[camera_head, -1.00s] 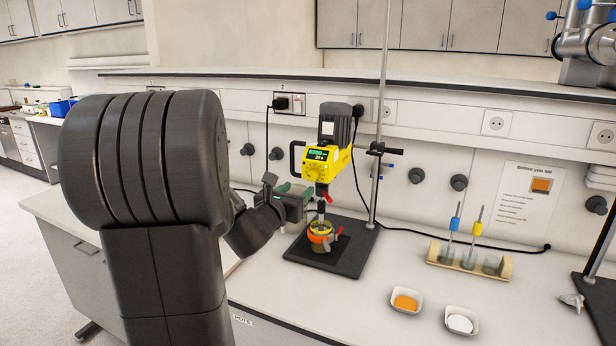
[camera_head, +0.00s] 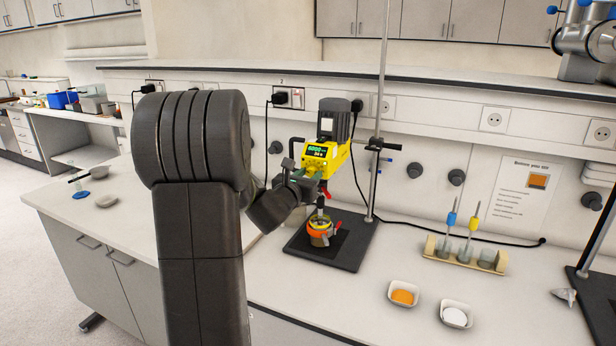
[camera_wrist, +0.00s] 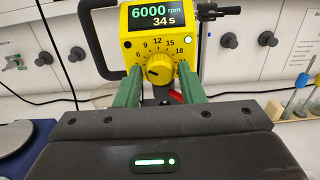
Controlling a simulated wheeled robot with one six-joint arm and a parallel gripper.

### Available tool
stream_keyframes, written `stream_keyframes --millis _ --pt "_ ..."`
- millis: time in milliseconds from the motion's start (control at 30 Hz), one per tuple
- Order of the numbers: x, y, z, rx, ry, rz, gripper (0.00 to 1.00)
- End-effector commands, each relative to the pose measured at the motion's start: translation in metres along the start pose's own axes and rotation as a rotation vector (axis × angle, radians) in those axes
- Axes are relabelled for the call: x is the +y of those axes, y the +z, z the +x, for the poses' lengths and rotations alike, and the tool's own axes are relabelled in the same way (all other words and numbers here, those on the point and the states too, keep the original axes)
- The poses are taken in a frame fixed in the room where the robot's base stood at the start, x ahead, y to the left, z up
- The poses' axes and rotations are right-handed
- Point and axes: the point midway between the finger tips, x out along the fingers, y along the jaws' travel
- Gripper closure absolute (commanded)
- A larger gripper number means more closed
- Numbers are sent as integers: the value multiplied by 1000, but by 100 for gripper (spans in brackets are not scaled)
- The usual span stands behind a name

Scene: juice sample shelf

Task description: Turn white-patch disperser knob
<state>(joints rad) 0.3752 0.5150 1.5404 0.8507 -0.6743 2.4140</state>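The yellow disperser (camera_head: 322,155) hangs on a stand with its display lit. In the wrist view its display (camera_wrist: 157,17) reads 6000 rpm and 34 s. Below the display is a round yellow knob (camera_wrist: 158,70) with a dark pointer, inside a printed scale; the pointer is toward the left. My gripper (camera_head: 312,176) is at the disperser's front. In the wrist view my gripper's green fingers (camera_wrist: 160,82) are apart, one on each side of the knob; I cannot tell whether they touch it. The gripper hides the knob in the head view.
An orange-banded vessel (camera_head: 320,232) stands on the black stand base (camera_head: 343,252) below the disperser. A vertical rod (camera_head: 378,130) rises beside it. A tube rack (camera_head: 465,255) and two small dishes, orange (camera_head: 403,293) and white (camera_head: 456,315), stand to the right.

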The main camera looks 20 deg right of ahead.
Motion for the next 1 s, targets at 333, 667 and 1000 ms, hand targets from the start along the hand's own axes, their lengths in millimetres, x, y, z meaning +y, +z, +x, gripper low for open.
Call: stream_keyframes --millis 333,667,1000 --pt "0 0 0 0 0 -7 96" --pt "0 -3 0 -1 1 -137 96" --pt "-1 -2 0 -1 0 -439 96"
